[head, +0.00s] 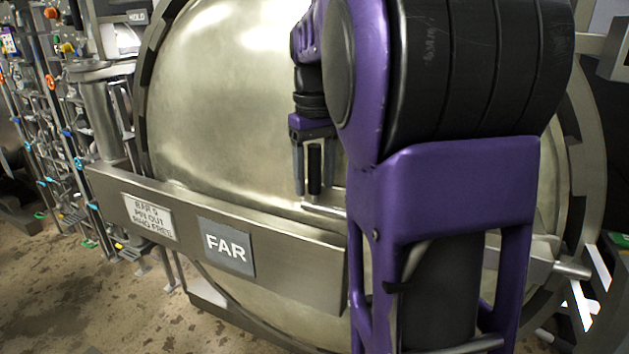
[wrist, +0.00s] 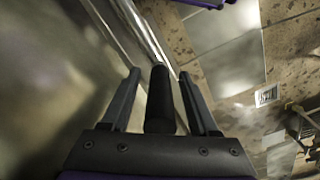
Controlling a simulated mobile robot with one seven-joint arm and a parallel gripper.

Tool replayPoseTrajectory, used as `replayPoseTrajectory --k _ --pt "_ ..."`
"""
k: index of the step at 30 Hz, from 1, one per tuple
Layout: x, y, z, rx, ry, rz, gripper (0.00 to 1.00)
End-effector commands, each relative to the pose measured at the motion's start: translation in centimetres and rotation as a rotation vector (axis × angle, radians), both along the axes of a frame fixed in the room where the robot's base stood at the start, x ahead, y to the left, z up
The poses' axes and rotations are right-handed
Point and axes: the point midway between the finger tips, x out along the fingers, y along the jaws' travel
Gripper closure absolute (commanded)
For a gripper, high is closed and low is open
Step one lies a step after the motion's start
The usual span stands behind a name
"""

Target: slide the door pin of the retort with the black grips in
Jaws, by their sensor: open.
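The retort's big round metal door (head: 230,110) fills the middle of the head view. A metal bar (head: 300,255) crosses its front. A black grip (head: 315,172) stands upright above a thin metal rod (head: 325,210) behind the bar's top edge; it looks like the door pin's handle. My gripper (head: 313,186) points down with one finger on each side of the grip. In the wrist view the black grip (wrist: 160,98) lies between the two open fingers, with a gap on both sides. My purple arm hides the rod's right part.
The bar carries a "FAR" plate (head: 226,247) and a smaller sign (head: 149,216) that seems to read "bar & pin out, ring free". Pipes and coloured valves (head: 60,120) line the left. A metal rod end (head: 572,270) sticks out right of my arm. Stained floor (head: 90,300) is open at lower left.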

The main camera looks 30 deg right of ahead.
Motion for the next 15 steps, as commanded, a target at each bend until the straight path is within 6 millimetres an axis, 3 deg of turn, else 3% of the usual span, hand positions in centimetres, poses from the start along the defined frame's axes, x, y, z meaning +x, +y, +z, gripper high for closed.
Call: replayPoseTrajectory --k 7,15 --pt "0.01 0.01 -0.07 0.000 0.000 0.000 0.39" --pt "0.01 0.01 -0.06 0.000 0.000 0.000 0.86"
